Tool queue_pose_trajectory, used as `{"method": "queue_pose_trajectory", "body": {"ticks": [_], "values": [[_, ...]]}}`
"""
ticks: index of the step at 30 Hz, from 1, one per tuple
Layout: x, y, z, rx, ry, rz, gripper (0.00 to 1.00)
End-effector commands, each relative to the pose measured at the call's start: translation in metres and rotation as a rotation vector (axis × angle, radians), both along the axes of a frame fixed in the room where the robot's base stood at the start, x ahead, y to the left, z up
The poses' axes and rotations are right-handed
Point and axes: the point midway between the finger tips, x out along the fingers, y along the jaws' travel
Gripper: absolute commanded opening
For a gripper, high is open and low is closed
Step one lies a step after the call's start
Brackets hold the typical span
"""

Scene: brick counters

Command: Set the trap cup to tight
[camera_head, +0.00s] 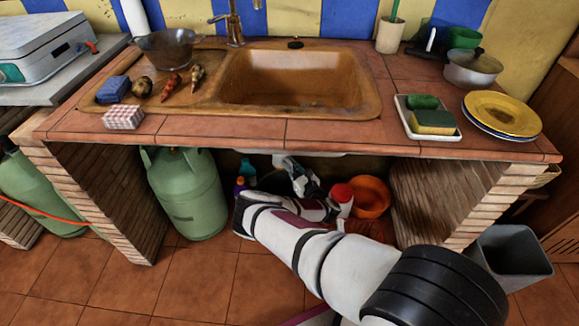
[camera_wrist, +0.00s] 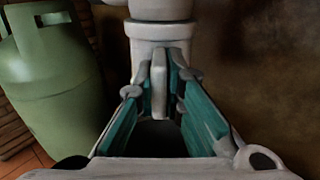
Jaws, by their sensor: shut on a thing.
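The trap cup (camera_wrist: 161,32) is a pale white round body with a rim at the top of the wrist view, below the sink. A narrow pale upright rib (camera_wrist: 159,84) stands out from it towards me. My gripper (camera_wrist: 160,77) is shut on the trap cup at this rib, one teal-lined finger on each side. In the head view my gripper (camera_head: 297,177) is under the counter, below the sink (camera_head: 290,80). There the trap cup is hard to make out, mostly hidden by my gripper and the counter edge. I cannot read its tightness.
A green gas cylinder (camera_head: 187,192) stands left of my arm, also at left in the wrist view (camera_wrist: 50,85). An orange basin (camera_head: 371,197) and a red-capped bottle (camera_head: 342,195) are close on the right. Brick pillars flank the space.

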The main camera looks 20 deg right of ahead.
Motion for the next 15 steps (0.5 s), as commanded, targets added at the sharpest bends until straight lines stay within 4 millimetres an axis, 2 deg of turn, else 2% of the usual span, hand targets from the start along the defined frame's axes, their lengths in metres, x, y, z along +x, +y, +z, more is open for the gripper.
{"method": "queue_pose_trajectory", "body": {"ticks": [8, 9, 11, 15], "values": [[0.0010, -0.0005, 0.0007, 0.000, -0.001, -0.002, 0.00], [0.0011, -0.0005, 0.0008, 0.000, -0.001, -0.002, 0.17], [0.0011, -0.0004, 0.0008, -0.001, -0.001, -0.001, 0.30], [0.0008, -0.0002, 0.0006, 0.000, -0.001, -0.001, 0.30]]}}
